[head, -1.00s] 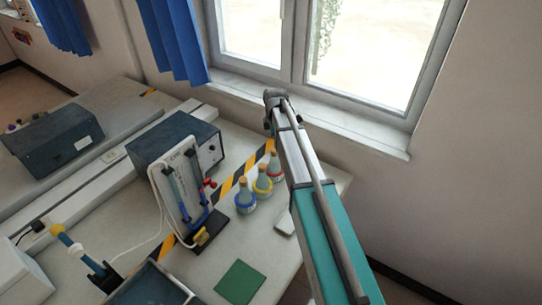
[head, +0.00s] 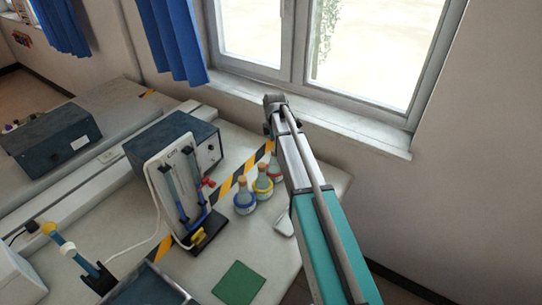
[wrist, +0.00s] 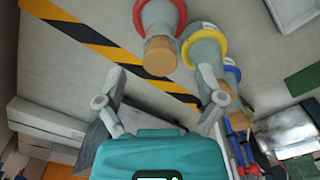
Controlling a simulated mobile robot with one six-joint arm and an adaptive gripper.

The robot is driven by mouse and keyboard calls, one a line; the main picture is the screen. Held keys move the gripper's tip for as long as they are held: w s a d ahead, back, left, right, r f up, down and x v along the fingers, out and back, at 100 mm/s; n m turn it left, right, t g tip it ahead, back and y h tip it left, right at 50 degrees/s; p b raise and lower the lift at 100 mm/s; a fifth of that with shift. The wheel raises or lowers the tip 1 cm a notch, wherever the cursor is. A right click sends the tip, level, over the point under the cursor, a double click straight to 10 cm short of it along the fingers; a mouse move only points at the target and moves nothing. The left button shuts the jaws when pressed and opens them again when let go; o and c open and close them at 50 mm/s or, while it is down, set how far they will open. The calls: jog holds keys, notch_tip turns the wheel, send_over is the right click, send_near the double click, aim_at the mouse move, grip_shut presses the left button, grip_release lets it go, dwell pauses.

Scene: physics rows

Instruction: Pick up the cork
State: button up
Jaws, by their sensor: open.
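Three small flasks with coloured rings stand on the bench. In the wrist view a brown cork (wrist: 160,55) sits in the neck of the red-ringed flask (wrist: 161,16). My gripper (wrist: 160,82) is open, with one finger on either side of the space just below that cork in the picture; nothing is between the fingers. The yellow-ringed flask (wrist: 206,45) is by the right finger, which partly hides its top. The blue-ringed flask (wrist: 233,74) is behind it. In the head view the red-ringed flask (head: 275,170) is nearest my arm; my gripper is hidden there.
A stand with blue tubes (head: 180,190) and a dark instrument box (head: 175,143) are left of the flasks. A green mat (head: 239,283) lies on the front of the bench. The window sill (head: 340,130) is behind.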

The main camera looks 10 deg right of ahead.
jog(key=shift+f+b, duration=0.85)
jog(key=shift+f, duration=0.25)
jog(key=shift+c, duration=0.2)
jog(key=c, duration=0.8)
